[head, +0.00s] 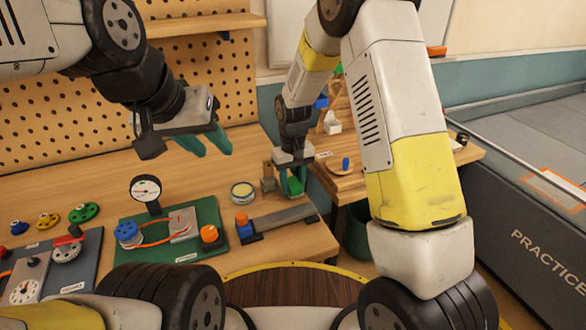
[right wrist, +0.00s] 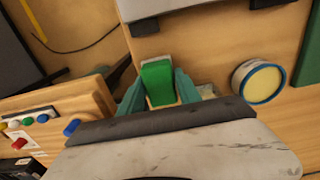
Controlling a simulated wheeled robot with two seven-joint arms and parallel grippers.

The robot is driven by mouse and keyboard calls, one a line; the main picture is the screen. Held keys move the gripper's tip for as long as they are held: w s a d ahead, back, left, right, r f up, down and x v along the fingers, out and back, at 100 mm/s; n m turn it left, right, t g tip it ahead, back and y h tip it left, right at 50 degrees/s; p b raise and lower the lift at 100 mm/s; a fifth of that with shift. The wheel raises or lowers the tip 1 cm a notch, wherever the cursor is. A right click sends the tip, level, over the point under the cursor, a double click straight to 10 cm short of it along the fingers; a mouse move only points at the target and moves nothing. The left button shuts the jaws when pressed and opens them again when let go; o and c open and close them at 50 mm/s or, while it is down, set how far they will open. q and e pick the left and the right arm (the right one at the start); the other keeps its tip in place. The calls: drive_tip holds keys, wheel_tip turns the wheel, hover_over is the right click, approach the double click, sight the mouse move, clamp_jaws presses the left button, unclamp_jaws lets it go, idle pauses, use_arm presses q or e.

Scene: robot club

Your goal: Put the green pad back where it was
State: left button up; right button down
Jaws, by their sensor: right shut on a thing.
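The green pad (head: 294,187) is at the right end of the near bench, beside a small wooden block (head: 267,172). My right gripper (head: 292,182) points down with its teal fingers on either side of the pad. In the right wrist view the pad (right wrist: 157,83) sits between the two fingertips, with a pale edge around its end. I cannot tell whether it touches what lies beneath. My left gripper (head: 207,143) hangs over the bench to the left, its fingers apart and empty.
A round tin (head: 243,191) stands left of the pad, and a grey bar (head: 277,220) lies in front. A green board (head: 172,235) with a gauge is further left. A second wooden table (head: 350,180) stands to the right, across a gap.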

sight(294, 182)
drive_tip(key=c, duration=0.8)
unclamp_jaws()
drive_tip(key=shift+c, duration=0.2)
wheel_tip(294, 182, up, 12)
drive_tip(key=s+d+r+m+t+y, duration=0.2)
drive_tip(key=s+d+r, duration=0.65)
drive_tip(key=r, duration=0.35)
drive_tip(key=s+d+r+m+t, duration=0.1)
drive_tip(key=s+d+r+t, duration=0.1)
drive_tip(key=s, duration=0.5)
drive_tip(key=s+d+r+m+t, duration=0.1)
drive_tip(key=s+d+t, duration=0.1)
drive_tip(key=s, duration=0.4)
drive_tip(key=shift+s+d+r, duration=0.35)
drive_tip(key=shift+d, duration=0.5)
